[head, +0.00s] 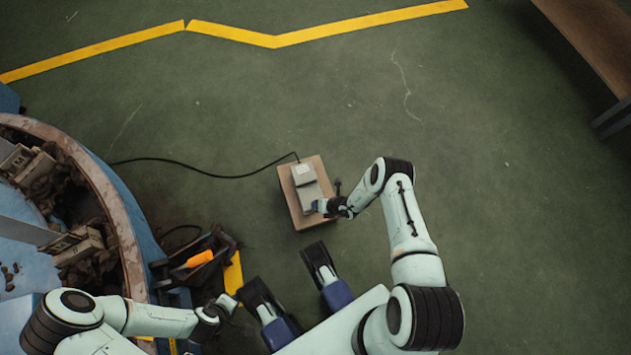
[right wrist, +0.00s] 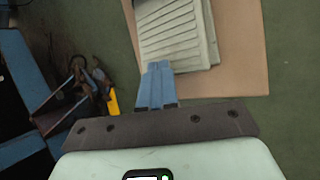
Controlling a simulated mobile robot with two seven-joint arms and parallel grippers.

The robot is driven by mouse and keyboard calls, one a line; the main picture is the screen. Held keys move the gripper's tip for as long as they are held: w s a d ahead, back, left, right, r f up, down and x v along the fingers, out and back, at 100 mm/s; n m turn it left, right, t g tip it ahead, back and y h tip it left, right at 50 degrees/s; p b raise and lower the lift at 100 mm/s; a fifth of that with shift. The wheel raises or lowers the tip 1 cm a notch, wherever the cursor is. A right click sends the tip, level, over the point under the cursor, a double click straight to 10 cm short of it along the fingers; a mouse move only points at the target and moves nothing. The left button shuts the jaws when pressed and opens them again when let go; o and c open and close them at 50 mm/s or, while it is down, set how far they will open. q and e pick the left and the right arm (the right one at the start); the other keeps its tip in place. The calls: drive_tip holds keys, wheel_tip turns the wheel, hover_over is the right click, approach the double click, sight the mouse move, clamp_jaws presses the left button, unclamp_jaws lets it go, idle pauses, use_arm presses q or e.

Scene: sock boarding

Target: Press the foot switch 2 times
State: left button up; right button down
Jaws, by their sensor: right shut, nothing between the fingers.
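The foot switch (head: 305,180) is a grey pedal unit on a square brown board (head: 290,203) on the floor. A black cable runs from its far end to the left. In the right wrist view the ribbed pedal (right wrist: 172,30) fills the top middle. My right gripper (head: 318,206) is shut and empty, at the near end of the pedal. Its blue fingertips (right wrist: 157,72) overlap the pedal's near edge in the right wrist view; I cannot tell whether they touch it. My left gripper (head: 225,305) is low at the left, small and partly unclear.
A round blue machine (head: 120,215) with a rusty rim and blocks inside stands at the left. A black item with an orange part (head: 199,259) sits beside it. A brown bench (head: 590,35) is at the top right. Green floor around the board is mostly clear.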

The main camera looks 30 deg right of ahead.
drive_tip(key=shift+s+f+b, duration=0.2)
drive_tip(key=shift+f+b, duration=0.5)
drive_tip(key=shift+f, duration=0.3)
idle(0.7)
drive_tip(key=shift+r, duration=0.15)
idle(0.4)
drive_tip(key=shift+w+r+p, duration=0.2)
drive_tip(key=shift+r+p, duration=0.45)
drive_tip(key=shift+r, duration=0.15)
drive_tip(key=shift+w+r+p, duration=0.15)
drive_tip(key=shift+r+p, duration=0.5)
drive_tip(key=shift+r, duration=0.15)
drive_tip(key=r+p, duration=0.2)
drive_tip(key=r, duration=0.1)
drive_tip(key=w+r+p, duration=0.1)
drive_tip(key=r, duration=0.1)
drive_tip(key=shift+d, duration=0.15)
drive_tip(key=shift+s, duration=0.15)
